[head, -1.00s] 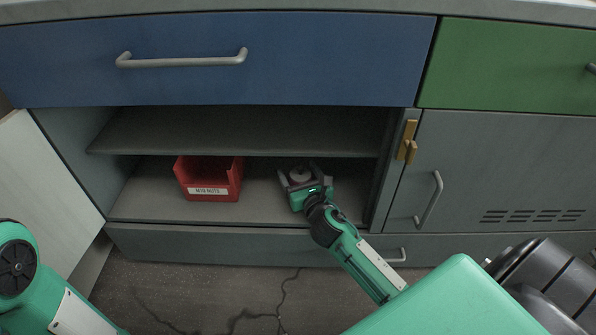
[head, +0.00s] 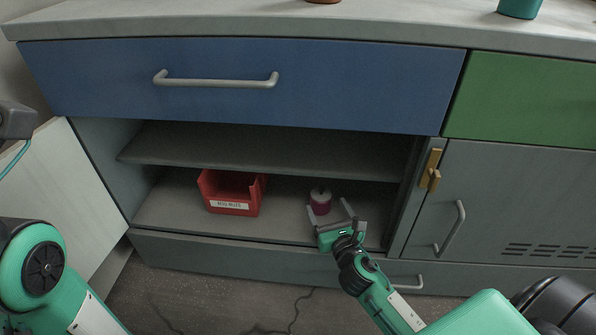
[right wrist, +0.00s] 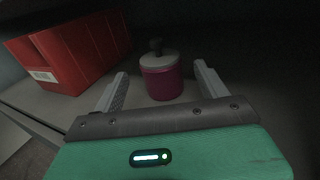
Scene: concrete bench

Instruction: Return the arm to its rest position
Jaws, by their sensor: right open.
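My right gripper (head: 338,217) is open and empty at the front of the lower shelf of the open cabinet. In the right wrist view its two fingers (right wrist: 160,88) point into the cabinet, spread apart. A small dark pink jar with a pale lid and dark knob (head: 320,202) stands upright on the shelf just beyond the fingertips. It also shows in the right wrist view (right wrist: 161,80), apart from both fingers. My left arm shows at the left edge of the head view, but I cannot make out its gripper's jaws.
A red labelled bin (head: 232,207) stands on the lower shelf (head: 185,222), left of the jar. A middle shelf (head: 270,152) hangs above. A blue drawer (head: 330,90) and the worktop (head: 400,27) are higher up. An open white door (head: 75,200) stands at left.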

